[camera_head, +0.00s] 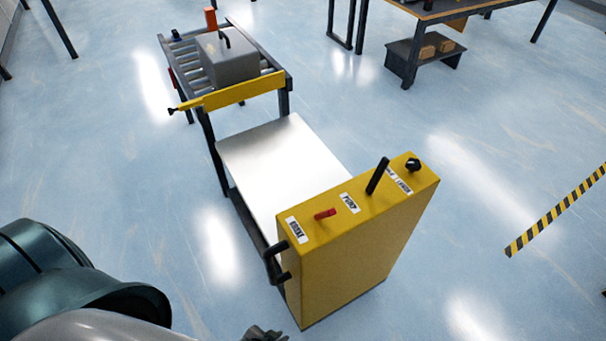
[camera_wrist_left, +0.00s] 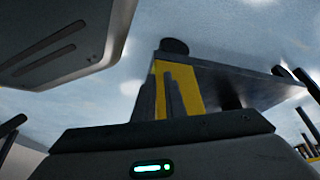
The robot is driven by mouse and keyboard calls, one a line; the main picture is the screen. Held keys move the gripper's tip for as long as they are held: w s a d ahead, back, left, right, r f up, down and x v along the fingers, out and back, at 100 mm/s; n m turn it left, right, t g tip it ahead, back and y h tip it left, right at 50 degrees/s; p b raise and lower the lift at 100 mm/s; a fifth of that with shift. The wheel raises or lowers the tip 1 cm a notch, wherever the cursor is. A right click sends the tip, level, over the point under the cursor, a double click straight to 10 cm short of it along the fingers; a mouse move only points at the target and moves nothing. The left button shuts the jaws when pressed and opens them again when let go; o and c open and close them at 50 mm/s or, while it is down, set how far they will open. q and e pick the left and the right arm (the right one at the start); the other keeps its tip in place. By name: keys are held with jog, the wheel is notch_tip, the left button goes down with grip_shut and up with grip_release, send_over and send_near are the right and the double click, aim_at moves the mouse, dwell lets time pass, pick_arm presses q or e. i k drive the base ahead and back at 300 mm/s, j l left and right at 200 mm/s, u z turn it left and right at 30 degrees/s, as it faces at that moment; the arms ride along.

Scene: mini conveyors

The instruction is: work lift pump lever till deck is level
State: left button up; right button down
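The yellow lift (camera_head: 352,255) stands in the middle of the head view with a flat white deck (camera_head: 275,160) behind its housing. The pump lever (camera_head: 377,176) is a black bar sticking up, tilted, from the housing top beside the PUMP label (camera_head: 349,203). The deck looks lower than the roller conveyor (camera_head: 264,50) behind it. My left gripper (camera_head: 264,334) shows only as a dark tip at the bottom edge, apart from the lever. My right gripper is not in view.
A red handle (camera_head: 325,213) and a black knob (camera_head: 413,164) are also on the housing; a black handle (camera_head: 276,262) juts from its left side. A yellow bar (camera_head: 243,92) crosses the conveyor end before a grey box (camera_head: 229,62).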

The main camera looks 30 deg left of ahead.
aim_at(384, 162)
jog(key=k+l+z, duration=0.15)
jog(key=l, duration=0.2)
jog(key=k+l+z, duration=0.1)
jog(key=l, duration=0.3)
jog(key=k+l+z, duration=0.15)
jog(key=l, duration=0.25)
